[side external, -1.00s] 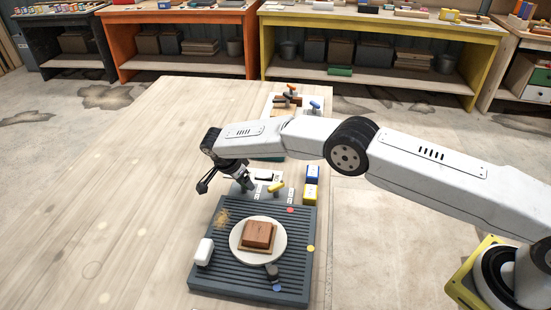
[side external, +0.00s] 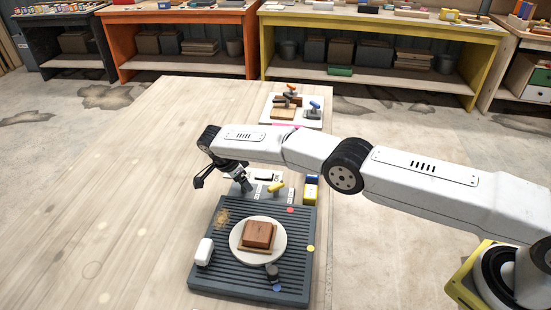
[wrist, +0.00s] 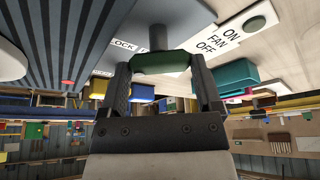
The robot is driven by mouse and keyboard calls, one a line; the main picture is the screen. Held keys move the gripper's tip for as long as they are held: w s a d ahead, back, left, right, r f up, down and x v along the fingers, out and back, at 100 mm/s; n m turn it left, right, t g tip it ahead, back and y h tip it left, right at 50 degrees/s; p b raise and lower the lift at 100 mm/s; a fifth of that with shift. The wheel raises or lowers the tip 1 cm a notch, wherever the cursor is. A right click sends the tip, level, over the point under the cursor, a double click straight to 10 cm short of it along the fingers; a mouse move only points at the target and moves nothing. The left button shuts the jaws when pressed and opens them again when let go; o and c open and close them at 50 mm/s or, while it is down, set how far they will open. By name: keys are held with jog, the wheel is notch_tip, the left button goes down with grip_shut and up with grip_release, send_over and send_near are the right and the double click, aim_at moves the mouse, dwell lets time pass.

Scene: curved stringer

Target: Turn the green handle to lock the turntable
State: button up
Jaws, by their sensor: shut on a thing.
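The green handle (wrist: 165,63) shows in the wrist view, on a grey post (wrist: 158,38) beside a label that reads LOCK. My gripper (wrist: 163,76) has a finger at each end of the handle and is shut on it. In the side external view my gripper (side external: 245,187) is low at the back edge of the grey ribbed board, and the green handle cannot be made out there. The turntable (side external: 240,228) is a round white disc on that board, with a brown wooden block (side external: 258,233) on it. Part of the disc shows in the wrist view (wrist: 10,58).
A yellow handle (side external: 277,187) stands right of my gripper. Blue and yellow blocks (side external: 311,188) are further right. A white block (side external: 204,252) sits at the board's left edge. A tray with tools (side external: 292,122) lies further back. The table's left side is clear.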

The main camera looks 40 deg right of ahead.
jog(key=o, duration=1)
jog(key=shift+o, duration=0.2)
jog(key=v, duration=0.7)
jog(key=shift+a+r, duration=0.2)
jog(key=shift+r, duration=0.15)
jog(key=shift+s, duration=0.1)
